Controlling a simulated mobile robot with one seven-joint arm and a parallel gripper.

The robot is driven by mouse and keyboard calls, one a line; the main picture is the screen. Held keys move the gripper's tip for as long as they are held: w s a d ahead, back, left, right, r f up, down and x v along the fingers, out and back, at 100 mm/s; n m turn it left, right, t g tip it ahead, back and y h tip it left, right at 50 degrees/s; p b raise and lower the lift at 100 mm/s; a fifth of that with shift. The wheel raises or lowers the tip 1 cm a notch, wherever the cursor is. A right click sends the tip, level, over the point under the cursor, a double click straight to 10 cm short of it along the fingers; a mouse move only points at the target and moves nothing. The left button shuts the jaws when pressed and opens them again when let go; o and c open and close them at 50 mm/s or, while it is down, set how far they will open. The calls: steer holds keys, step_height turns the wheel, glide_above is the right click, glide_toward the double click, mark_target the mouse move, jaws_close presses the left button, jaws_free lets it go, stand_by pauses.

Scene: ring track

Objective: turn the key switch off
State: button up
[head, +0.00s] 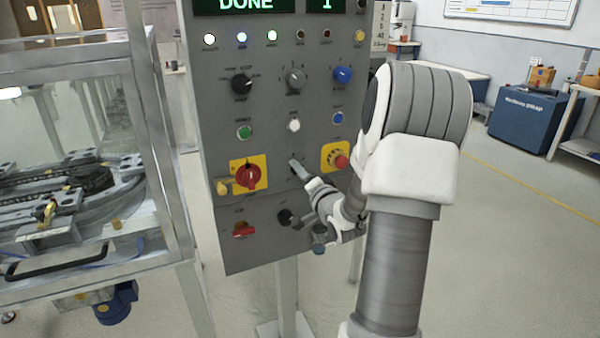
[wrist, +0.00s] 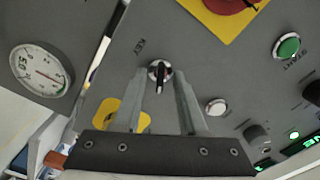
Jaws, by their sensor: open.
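The key switch (wrist: 159,73) shows in the wrist view as a silver ring with a dark key grip, beside a KEY label. The grip points down in that picture, towards my palm. My gripper (wrist: 162,80) is open, with one finger on each side of the key and visible gaps. I cannot tell whether the fingertips touch the panel. In the head view my gripper (head: 298,167) is at the middle of the grey control panel (head: 215,115), below the white button. The key is mostly hidden there by the fingers.
A red rotary switch on a yellow plate (head: 249,175) is left of my gripper. A red emergency button (head: 341,162) is close on the right. A framed machine enclosure (head: 150,130) stands left of the panel. Open floor lies to the right.

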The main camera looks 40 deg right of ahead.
steer(key=shift+w, duration=0.1)
jaws_close()
steer(key=shift+n+b, duration=0.3)
steer(key=shift+b, duration=0.05)
steer(key=shift+n+b, duration=4.9)
steer(key=shift+n, duration=0.8)
